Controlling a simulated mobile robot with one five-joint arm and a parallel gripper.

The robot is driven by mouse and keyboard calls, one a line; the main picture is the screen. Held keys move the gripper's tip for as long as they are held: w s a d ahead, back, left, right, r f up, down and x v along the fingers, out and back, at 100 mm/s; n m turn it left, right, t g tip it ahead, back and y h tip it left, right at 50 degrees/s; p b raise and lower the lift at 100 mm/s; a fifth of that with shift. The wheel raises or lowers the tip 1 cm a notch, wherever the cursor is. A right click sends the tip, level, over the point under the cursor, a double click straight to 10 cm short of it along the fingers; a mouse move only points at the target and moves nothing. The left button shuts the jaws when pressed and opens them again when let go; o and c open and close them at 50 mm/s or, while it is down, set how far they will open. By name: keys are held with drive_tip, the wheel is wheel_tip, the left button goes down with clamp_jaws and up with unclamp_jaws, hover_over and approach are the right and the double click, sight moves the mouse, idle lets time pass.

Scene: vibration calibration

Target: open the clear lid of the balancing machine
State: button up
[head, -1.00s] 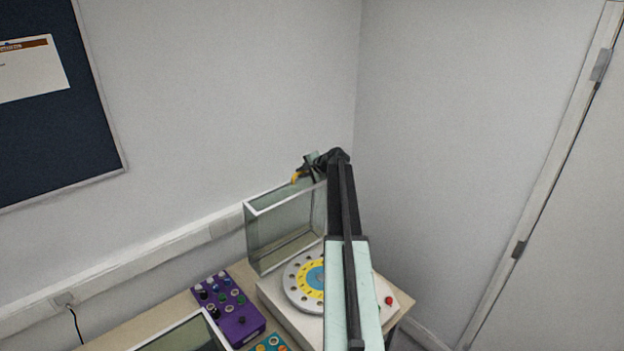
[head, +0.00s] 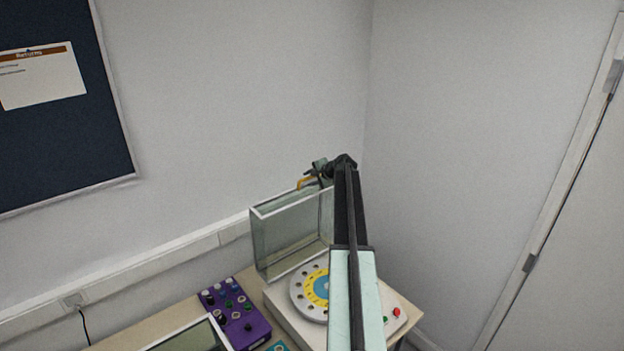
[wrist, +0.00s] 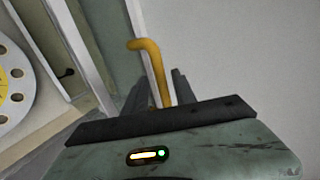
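The balancing machine (head: 284,309) stands on the bench with a round, holed disc (head: 311,292), blue and yellow at its middle. Its clear lid (head: 286,238), a box with pale edges, stands raised on edge at the back of the machine. The lid's yellow handle (head: 306,183) is at its upper edge. My gripper (head: 317,170) is at this handle. In the wrist view, the bent yellow handle (wrist: 156,66) passes between the dark fingers of my gripper (wrist: 160,90), which look closed on it. My arm hides the machine's right part and the lid's right end.
A purple box with knobs (head: 236,314) sits left of the machine. A glass-topped case (head: 190,338) is at the front left. The wall (head: 220,110) with its trunking (head: 150,265) is close behind the lid. A red button (head: 396,312) shows on the machine's right.

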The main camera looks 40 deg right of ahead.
drive_tip(key=shift+a, duration=0.1)
drive_tip(key=s+a, duration=0.1)
drive_tip(key=s, duration=1.2)
drive_tip(key=shift+r+p, duration=0.3)
